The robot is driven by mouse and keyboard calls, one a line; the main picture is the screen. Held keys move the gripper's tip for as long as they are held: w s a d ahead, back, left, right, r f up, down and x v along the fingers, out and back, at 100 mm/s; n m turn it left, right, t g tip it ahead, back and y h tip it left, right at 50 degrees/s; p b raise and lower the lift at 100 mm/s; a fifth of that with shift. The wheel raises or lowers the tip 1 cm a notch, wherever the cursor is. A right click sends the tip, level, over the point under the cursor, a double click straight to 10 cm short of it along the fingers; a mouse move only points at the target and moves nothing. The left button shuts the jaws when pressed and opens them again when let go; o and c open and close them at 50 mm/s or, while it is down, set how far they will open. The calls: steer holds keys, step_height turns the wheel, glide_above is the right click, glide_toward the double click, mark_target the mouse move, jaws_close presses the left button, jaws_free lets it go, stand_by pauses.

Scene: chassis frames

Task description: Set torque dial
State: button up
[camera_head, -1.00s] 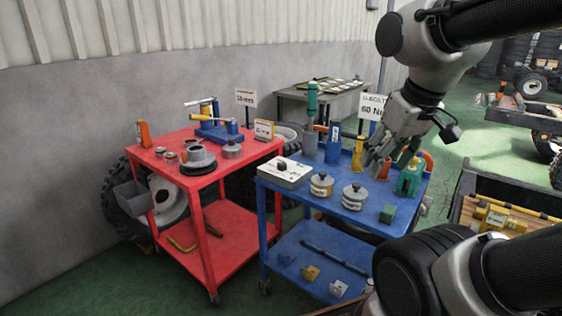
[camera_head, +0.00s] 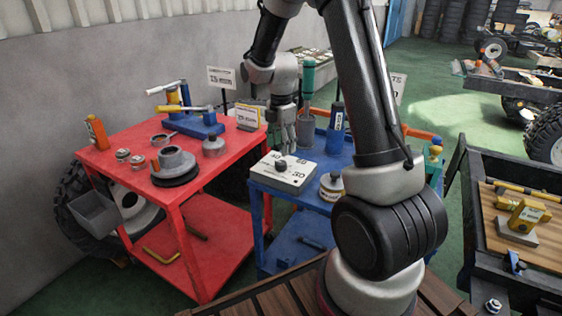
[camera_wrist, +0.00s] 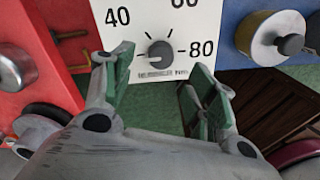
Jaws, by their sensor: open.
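The torque dial is a white box (camera_head: 300,179) with a dark round knob (camera_head: 281,165), on the near left corner of the blue cart (camera_head: 258,200). In the wrist view the white face (camera_wrist: 135,22) carries 40 at left and 80 at right; a number at the top is cut off. The knob (camera_wrist: 160,54) has a small pale mark near its upper left, but its exact setting is hard to read. My gripper (camera_head: 285,148) points down just above and behind the box. Its green-padded fingers (camera_wrist: 154,75) are open and empty, apart on either side below the knob.
A sign (camera_head: 398,88) is partly hidden behind my arm.

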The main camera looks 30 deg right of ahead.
mark_target(281, 162)
step_height(281, 162, down, 7)
steer(key=shift+r, duration=0.1)
steer(key=shift+s, duration=0.1)
steer(key=c, duration=1)
